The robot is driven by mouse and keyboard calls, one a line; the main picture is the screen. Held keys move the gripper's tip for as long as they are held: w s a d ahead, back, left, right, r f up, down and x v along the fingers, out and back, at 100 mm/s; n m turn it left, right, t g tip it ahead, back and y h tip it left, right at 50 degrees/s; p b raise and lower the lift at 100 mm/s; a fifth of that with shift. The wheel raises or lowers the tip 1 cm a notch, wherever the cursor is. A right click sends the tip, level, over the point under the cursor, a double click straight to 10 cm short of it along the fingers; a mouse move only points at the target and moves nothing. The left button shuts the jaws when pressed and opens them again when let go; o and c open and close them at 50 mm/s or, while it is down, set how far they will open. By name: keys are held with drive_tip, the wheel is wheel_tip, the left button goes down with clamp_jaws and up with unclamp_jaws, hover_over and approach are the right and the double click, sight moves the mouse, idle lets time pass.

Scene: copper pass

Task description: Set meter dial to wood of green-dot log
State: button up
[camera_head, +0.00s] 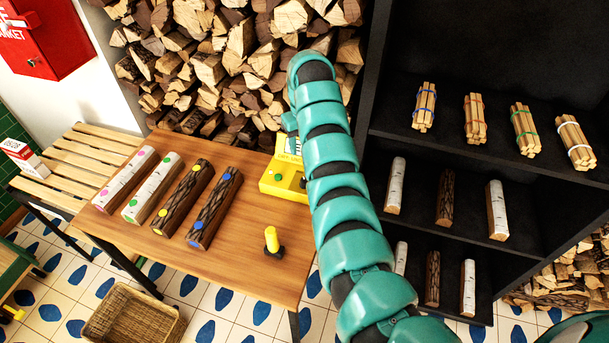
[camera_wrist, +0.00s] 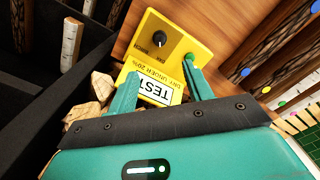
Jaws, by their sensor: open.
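Several logs lie in a row on the wooden table (camera_head: 235,238). The green-dot log (camera_head: 150,188) has pale white bark with dark marks, and is second from the left. The yellow meter (camera_head: 273,185) stands at the table's back right, partly hidden by my arm. In the wrist view the meter (camera_wrist: 146,50) shows a black dial (camera_wrist: 159,40) with a pale pointer mark; words beside it are too small to read surely. My gripper (camera_wrist: 156,82) is open, its two teal fingers in front of the meter's lower part, short of the dial. In the head view my arm hides most of the gripper.
A yellow-handled tool (camera_head: 271,240) stands on the table's front right. A wicker basket (camera_head: 130,318) is on the floor. A black shelf (camera_head: 460,150) with logs and stick bundles stands at right. Stacked firewood (camera_head: 235,60) is behind the table.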

sight(304, 179)
wheel_tip(304, 179, down, 12)
drive_tip(key=shift+f+b, duration=0.2)
drive_tip(key=shift+b, duration=0.5)
drive_tip(key=shift+f, duration=1.4)
drive_tip(key=shift+w, duration=0.1)
drive_tip(key=c, duration=1)
